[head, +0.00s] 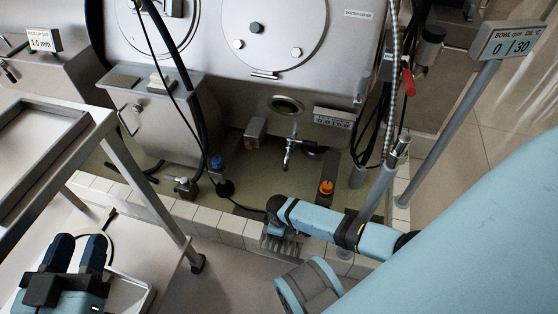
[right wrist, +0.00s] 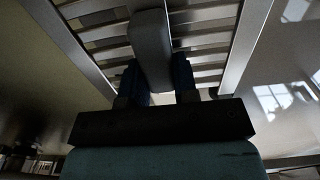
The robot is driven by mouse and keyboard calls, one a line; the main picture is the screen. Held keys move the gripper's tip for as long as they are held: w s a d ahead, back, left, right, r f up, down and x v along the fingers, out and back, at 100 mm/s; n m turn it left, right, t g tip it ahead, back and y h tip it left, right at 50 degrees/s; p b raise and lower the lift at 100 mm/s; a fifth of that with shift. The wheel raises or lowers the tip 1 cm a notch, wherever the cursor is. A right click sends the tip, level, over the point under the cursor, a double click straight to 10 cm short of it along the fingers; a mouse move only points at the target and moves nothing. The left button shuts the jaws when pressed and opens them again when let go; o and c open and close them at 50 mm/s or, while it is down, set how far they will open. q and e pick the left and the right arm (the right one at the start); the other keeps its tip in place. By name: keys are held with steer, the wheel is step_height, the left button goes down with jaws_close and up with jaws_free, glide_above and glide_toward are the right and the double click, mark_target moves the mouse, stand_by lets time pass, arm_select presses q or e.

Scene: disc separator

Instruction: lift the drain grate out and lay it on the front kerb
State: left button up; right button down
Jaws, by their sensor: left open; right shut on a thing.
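The drain grate (head: 282,245) is a grey slatted metal plate, partly hidden under my right wrist in the head view. It appears over the front kerb (head: 207,217), a low white-tiled edge; I cannot tell whether it touches the tiles. The right wrist view shows its slats and frame (right wrist: 233,65) close up, with a grey handle (right wrist: 150,48) across them. My right gripper (head: 277,231) is shut on this handle, its blue fingers on either side. My left gripper (head: 80,246) is open and empty at the lower left, far from the grate.
A steel trolley (head: 135,172) stands at left. A grey post (head: 378,190) rises near my right arm.

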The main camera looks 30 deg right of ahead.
steer(key=shift+f, duration=0.3)
steer(key=c, duration=0.8)
jaws_free()
steer(key=shift+f, duration=0.1)
steer(key=shift+r, duration=0.2)
step_height(320, 180, up, 3)
steer(key=shift+f+p, duration=0.2)
steer(key=shift+p, duration=0.75)
step_height(320, 180, up, 4)
steer(key=shift+f+p, duration=0.1)
steer(key=shift+p, duration=1.05)
arm_select(q)
steer(key=r+n+p, duration=0.1)
steer(key=s+r+n+p, duration=0.1)
steer(key=r, duration=0.1)
steer(key=s+d+r+n+p, duration=0.1)
steer(key=r, duration=0.1)
steer(key=shift+t+y, duration=0.3)
steer(key=shift+t, duration=0.1)
arm_select(e)
step_height(320, 180, up, 7)
